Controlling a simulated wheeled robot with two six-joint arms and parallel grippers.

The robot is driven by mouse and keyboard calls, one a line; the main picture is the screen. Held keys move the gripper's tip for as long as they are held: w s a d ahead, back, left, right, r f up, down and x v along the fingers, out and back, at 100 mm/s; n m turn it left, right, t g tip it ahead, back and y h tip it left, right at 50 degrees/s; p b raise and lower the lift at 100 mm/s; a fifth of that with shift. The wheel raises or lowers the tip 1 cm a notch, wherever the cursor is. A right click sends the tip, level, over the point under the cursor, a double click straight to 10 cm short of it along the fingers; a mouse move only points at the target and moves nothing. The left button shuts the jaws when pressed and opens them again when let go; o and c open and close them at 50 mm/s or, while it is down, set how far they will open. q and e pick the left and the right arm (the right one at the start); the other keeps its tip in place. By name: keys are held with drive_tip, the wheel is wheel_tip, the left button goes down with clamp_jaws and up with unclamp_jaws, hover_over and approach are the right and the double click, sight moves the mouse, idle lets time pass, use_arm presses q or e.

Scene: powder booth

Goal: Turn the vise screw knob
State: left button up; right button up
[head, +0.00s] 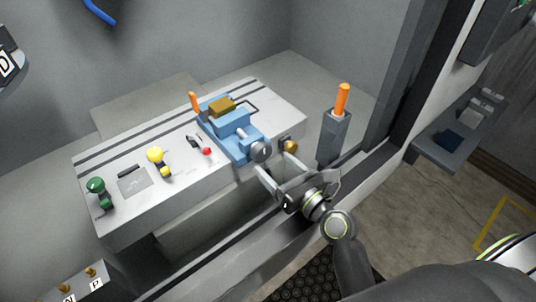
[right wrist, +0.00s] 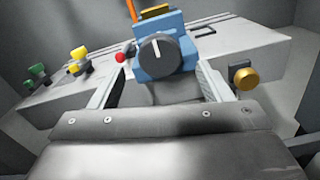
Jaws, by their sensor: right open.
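The blue vise (head: 235,129) sits on the grey workbench, with a brown-gold block (head: 221,107) at its top. Its dark round screw knob (head: 261,152) faces the front edge of the bench. In the right wrist view the knob (right wrist: 159,52) has a white line pointing up. My right gripper (head: 273,171) is open in front of the knob. In the right wrist view its fingers (right wrist: 158,84) stand to either side and below the knob, with nothing between them that I can see held. My left gripper is not in view.
The workbench (head: 120,208) carries a green knob (head: 97,187), a yellow knob (head: 156,155) and a small red button (head: 207,152). A brass knob (head: 291,146) is on the bench front, right of the vise. An orange-handled post (head: 334,130) stands at the right.

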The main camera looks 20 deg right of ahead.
sight(264, 155)
drive_tip(key=shift+x, duration=1.9)
drive_tip(key=shift+c, duration=0.4)
drive_tip(key=c, duration=0.9)
drive_tip(key=shift+n+p, duration=0.3)
